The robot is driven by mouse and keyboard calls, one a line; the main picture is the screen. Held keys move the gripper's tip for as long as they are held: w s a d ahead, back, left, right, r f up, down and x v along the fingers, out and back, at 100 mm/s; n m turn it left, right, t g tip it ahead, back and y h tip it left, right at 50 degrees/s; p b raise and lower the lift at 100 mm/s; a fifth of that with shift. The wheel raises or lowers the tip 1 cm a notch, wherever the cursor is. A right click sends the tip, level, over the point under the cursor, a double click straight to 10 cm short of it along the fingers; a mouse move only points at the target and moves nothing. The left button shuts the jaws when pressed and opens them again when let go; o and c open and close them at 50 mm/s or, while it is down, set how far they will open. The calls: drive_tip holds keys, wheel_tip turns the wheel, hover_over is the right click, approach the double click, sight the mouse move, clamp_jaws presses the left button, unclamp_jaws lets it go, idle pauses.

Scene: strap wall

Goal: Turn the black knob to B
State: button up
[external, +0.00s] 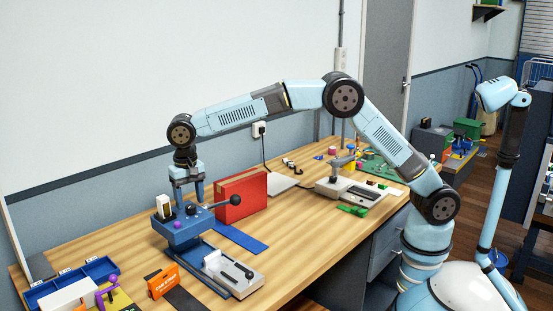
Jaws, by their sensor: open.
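A blue box-like device (178,232) stands on the wooden bench at the left. A small dark knob-like part (191,209) sits on its top; a lever with a black ball end (236,201) sticks out to the right. I cannot tell for sure which black part is the task's knob, and no letter B is readable. My gripper (187,199) points straight down just above the device's top, over the small dark part. Its jaws are open. Whether the fingers touch anything is too small to tell.
A red box (241,196) stands close behind the device. An orange sign (163,283) and a grey slide block (231,274) are in front. A blue tray (72,282) is at the left. A grey fixture (350,191) lies farther right. The bench between is mostly clear.

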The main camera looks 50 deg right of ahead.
drive_tip(key=shift+f, duration=0.85)
drive_tip(key=c, duration=1)
